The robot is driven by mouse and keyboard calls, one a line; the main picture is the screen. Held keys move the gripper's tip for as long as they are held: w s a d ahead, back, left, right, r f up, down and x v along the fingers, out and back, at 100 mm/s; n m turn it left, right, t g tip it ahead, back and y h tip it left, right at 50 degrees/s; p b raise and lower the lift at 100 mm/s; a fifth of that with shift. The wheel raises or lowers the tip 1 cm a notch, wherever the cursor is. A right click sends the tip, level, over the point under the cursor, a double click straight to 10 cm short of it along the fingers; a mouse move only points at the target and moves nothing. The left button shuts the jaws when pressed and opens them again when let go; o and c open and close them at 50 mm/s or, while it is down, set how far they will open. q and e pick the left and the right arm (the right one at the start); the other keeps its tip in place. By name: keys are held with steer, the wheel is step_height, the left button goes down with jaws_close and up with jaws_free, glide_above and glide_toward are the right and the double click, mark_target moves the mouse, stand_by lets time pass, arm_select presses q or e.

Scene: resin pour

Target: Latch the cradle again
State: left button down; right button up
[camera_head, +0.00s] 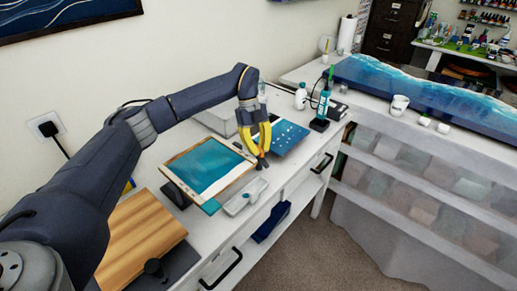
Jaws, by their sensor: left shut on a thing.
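A wood-edged panel with a teal resin face (209,168) is propped at a tilt on dark supports on the white bench; I take this to be the cradle with its board. My left gripper (262,154), with yellow fingers, points down just right of the panel. Its tips are shut on a small dark piece (262,164) near the panel's right corner, perhaps the latch. The fingers partly hide it, and I cannot tell whether it is latched. A pale grey tray (245,197) lies in front of the panel. My right gripper is out of view.
A wooden board (139,236) lies at the near left. A blue sheet (284,138) lies behind the gripper. A teal bottle (323,104) and a white bottle (300,96) stand farther back. Drawers with black handles (322,163) run along the bench front.

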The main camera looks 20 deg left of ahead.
arm_select(q)
steer(key=m+y, duration=0.1)
steer(key=m, duration=0.2)
steer(key=shift+w+d+m+g, duration=0.1)
steer(key=shift+m+g, duration=0.2)
steer(key=shift+g, duration=0.1)
steer(key=m+y, duration=0.1)
steer(key=m, duration=0.2)
steer(key=shift+m+g, duration=0.3)
steer(key=m+y, duration=0.1)
steer(key=m, duration=0.2)
steer(key=shift+d+y, duration=0.1)
steer(key=shift+y, duration=0.2)
steer(key=shift+d+m+y, duration=0.1)
steer(key=shift+m+y, duration=0.5)
steer(key=shift+m, duration=1.2)
steer(key=c, duration=1.7)
jaws_free()
